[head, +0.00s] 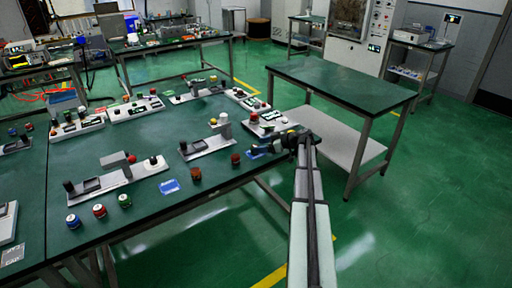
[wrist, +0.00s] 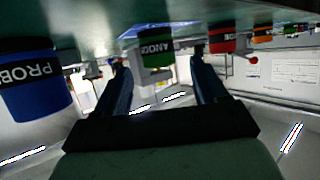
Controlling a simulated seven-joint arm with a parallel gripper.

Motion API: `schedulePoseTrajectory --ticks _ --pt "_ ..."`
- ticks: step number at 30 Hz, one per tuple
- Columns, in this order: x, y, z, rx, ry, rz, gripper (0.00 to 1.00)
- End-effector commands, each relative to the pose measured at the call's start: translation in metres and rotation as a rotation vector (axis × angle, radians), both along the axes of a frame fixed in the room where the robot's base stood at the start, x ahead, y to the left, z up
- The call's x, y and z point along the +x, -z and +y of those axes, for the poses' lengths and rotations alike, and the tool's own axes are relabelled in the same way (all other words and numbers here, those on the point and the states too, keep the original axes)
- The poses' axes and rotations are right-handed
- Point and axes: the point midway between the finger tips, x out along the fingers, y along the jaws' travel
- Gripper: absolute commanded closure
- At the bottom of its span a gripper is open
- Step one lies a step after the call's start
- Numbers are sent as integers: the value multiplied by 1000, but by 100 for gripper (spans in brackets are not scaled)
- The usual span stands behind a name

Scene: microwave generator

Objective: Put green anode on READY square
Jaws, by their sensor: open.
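A red cylinder (head: 99,211) and a blue cylinder (head: 73,221) stand left of the green one. Two reddish cylinders (head: 196,174) (head: 235,159) stand nearer my gripper. A grey fixture (head: 115,178) lies behind the green anode. The right table (head: 340,85) is bare.

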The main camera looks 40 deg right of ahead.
Motion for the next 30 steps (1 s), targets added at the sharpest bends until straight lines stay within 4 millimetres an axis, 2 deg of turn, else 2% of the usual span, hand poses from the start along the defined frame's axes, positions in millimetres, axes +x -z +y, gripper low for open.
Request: schedulePoseTrajectory --ticks 6,13,19,30 --pt "-33 -16 -23 -1 3 -1 28" --pt "-55 -28 -40 0 1 0 28" --pt "-63 -32 -46 0 1 0 28" --pt "-64 -32 -46 0 0 0 28"
